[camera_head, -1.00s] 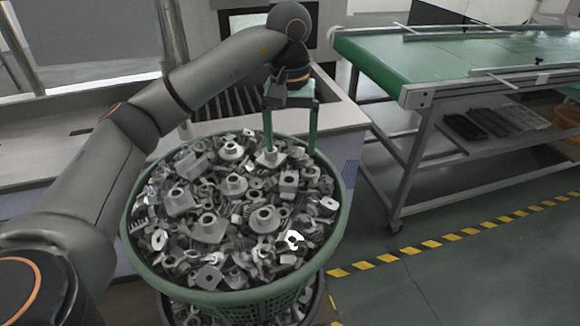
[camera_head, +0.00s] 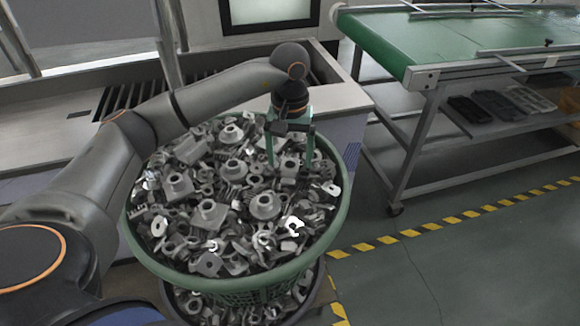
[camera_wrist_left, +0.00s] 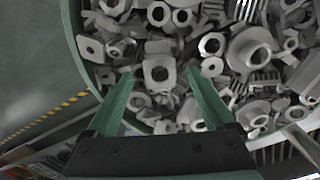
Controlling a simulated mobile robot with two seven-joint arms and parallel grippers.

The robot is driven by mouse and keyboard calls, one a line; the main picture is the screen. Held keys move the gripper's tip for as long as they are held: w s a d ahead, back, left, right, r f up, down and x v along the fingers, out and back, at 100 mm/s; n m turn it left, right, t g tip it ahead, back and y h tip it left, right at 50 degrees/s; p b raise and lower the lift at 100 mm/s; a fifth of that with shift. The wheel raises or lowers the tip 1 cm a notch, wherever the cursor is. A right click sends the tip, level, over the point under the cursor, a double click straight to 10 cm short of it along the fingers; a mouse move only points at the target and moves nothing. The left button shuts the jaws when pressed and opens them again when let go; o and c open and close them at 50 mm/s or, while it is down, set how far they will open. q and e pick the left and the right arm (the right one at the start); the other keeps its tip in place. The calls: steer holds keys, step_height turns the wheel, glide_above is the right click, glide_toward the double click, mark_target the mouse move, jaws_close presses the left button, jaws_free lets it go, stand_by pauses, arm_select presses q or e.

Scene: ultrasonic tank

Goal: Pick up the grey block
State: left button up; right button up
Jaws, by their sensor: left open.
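My left gripper (camera_head: 290,160) is open and points down over the back right part of a heap of grey metal parts. It also shows in the left wrist view (camera_wrist_left: 159,74), its two green fingers apart. A grey block (camera_wrist_left: 150,85) with a round hole in its face lies between and just beyond the fingertips in that view. In the head view the block (camera_head: 289,170) is between the fingers, near the basket's back right side. I cannot tell whether the fingers touch it. My right gripper is not in view.
The round green basket (camera_head: 345,205) is full of mixed grey parts, packed tightly around the block. A metal sink-like counter (camera_head: 345,105) stands behind it. A green-topped conveyor table (camera_head: 440,45) stands at the right, with open floor before it.

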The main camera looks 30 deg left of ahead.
arm_select(q)
steer(key=shift+f, duration=1.15)
steer(key=shift+r, duration=0.1)
jaws_close()
